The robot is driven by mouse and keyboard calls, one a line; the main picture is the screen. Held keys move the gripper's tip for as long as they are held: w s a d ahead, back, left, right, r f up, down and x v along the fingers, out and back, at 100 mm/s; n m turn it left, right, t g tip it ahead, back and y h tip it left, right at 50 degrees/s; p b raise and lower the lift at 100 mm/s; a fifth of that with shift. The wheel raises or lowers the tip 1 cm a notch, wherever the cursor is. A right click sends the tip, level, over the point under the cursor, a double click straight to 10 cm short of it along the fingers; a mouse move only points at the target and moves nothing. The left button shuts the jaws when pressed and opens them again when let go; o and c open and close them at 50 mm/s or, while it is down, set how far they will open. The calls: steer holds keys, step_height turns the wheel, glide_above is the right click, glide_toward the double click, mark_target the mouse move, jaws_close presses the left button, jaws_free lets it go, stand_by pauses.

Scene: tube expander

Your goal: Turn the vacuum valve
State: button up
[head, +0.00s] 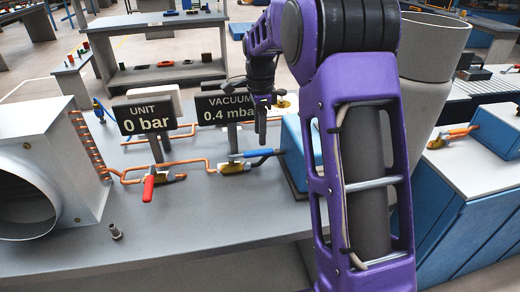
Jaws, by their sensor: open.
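A brass valve with a blue handle (250,153) sits on the copper pipe just below the VACUUM sign (226,107), which reads 0.4 mbar. The handle lies roughly along the pipe, toward the blue box. A second valve with a red handle (148,188) is farther left, below the UNIT sign (146,117), which reads 0 bar. Its handle points toward the front of the table. My gripper (260,137) points down, above and close to the blue-handled valve. It is open, with nothing visible between its fingers. I cannot tell whether it touches the handle.
A white housing with a round duct opening (50,160) stands at the left of the grey table (200,222). A blue box (296,150) stands right of the valve, partly behind my arm. A small metal fitting (116,232) stands near the front. The table's front middle is clear.

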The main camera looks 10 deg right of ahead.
mark_target(260, 151)
step_height(260, 151, down, 6)
steer(key=shift+r+b, duration=0.15)
steer(key=shift+b, duration=0.2)
jaws_close()
stand_by(1.3)
